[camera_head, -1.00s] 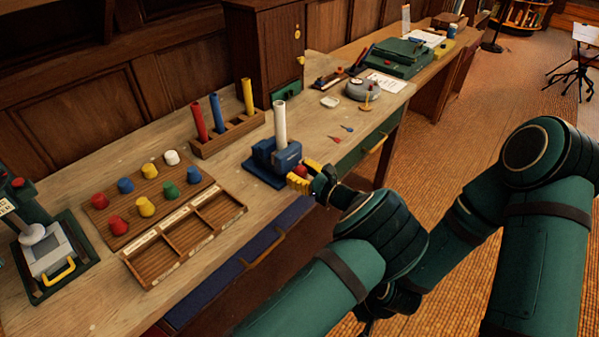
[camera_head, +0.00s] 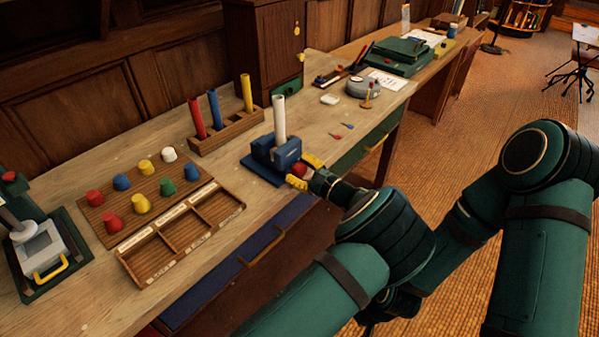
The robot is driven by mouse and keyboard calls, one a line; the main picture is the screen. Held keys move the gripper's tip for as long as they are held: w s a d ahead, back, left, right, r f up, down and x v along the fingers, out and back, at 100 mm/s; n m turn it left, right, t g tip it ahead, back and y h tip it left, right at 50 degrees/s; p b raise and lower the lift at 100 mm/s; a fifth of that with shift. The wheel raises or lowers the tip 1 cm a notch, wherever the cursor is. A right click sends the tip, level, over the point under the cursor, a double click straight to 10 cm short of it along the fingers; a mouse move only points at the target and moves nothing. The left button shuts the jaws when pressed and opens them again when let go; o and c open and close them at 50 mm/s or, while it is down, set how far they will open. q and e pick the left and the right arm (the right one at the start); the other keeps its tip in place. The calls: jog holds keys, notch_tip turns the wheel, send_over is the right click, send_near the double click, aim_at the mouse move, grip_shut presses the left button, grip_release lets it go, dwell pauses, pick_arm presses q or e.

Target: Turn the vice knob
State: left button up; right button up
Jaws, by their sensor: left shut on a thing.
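The blue vice (camera_head: 285,153) stands on its blue base near the front edge of the wooden bench and holds a white tube (camera_head: 279,118) upright. Its red knob (camera_head: 299,171) faces the front right side. My left gripper (camera_head: 304,172) is at the knob, with one yellow fingertip above and one below it. It is shut on the knob, which is partly hidden between the fingers. My right gripper is not in view.
A rack (camera_head: 228,132) with red, blue and yellow tubes stands behind. A board (camera_head: 147,199) of coloured knobs and a compartment tray (camera_head: 182,235) lie to the left. The bench's front edge and drawers are below the gripper.

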pick_arm(q)
jog(key=shift+n+b, duration=0.4)
jog(key=shift+n, duration=0.4)
jog(key=o, duration=1.2)
jog(key=shift+a, duration=0.1)
